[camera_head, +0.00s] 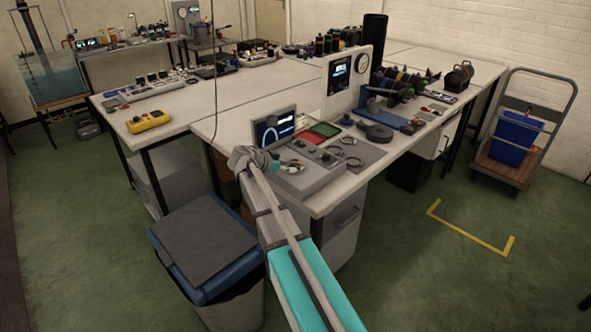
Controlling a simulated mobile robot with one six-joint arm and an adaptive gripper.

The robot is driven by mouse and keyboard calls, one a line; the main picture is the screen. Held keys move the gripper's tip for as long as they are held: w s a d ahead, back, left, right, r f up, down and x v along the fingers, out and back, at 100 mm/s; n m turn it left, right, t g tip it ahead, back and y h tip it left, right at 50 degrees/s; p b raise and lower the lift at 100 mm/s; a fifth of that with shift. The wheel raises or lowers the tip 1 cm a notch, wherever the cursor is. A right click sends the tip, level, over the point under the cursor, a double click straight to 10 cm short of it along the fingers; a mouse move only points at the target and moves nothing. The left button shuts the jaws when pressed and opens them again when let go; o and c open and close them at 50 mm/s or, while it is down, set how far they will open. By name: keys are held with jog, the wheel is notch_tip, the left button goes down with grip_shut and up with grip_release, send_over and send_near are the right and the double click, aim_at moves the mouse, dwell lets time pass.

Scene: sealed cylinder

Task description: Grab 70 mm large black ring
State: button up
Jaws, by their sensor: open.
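A dark, thick round piece (379,133) lies on the workbench near a blue stand; it looks like the large black ring, but its size and any hole are too small to tell. Thinner rings (354,161) lie on a grey mat (372,152) in front of it. My arm reaches from the bottom of the view up to the bench's near left corner.
A grey control box (312,178), a small screen (274,128) and red and green trays (320,132) crowd the bench near my gripper. A blue stand (375,108) with dark discs stands behind the dark piece. A lidded blue bin (207,245) stands left of my arm.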

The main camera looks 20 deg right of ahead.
aim_at(299, 172)
dwell(0.3)
jog(key=shift+b+x, duration=1.1)
jog(key=shift+x, duration=1.5)
jog(key=shift+d+r, duration=0.1)
jog(key=shift+r, duration=0.05)
jog(key=shift+w, duration=0.1)
jog(key=shift+c, duration=0.2)
grip_shut()
